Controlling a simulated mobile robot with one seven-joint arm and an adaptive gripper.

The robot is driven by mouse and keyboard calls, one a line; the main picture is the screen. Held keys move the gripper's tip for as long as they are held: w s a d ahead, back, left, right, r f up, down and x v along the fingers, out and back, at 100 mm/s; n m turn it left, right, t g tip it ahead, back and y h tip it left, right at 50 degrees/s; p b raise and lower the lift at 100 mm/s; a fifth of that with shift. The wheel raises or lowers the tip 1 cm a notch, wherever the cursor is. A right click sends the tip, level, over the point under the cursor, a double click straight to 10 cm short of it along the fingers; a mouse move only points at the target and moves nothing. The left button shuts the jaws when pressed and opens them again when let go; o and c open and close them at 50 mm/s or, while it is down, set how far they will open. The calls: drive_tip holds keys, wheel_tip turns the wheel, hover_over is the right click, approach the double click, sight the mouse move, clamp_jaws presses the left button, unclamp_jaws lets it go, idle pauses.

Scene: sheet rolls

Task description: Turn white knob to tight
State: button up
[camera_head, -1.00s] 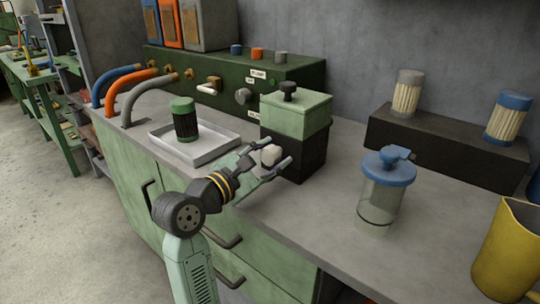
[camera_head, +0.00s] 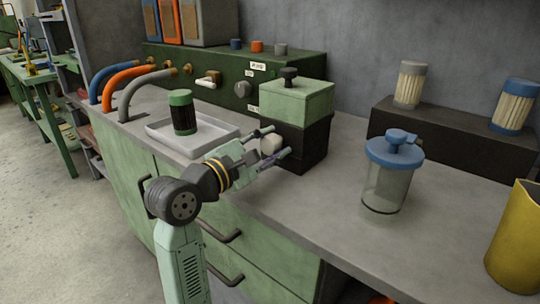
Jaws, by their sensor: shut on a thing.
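The white knob (camera_head: 269,145) sticks out of the front of the black lower part of a box (camera_head: 306,145) with a light green top. My gripper (camera_head: 280,142) reaches in from the lower left, with one finger above the knob and one below it. It is shut on the white knob. The fingers hide part of the knob and of the box front. No mark for tight is readable on it.
A grey tray (camera_head: 157,132) with a green-capped dark filter (camera_head: 182,112) lies to the left. A blue-lidded clear jar (camera_head: 386,180) stands to the right, near a yellow jug (camera_head: 516,245). The counter between box and jar is clear.

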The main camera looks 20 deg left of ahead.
drive_tip(key=o, duration=1.1)
drive_tip(key=shift+o, duration=0.2)
drive_tip(key=v, duration=1.2)
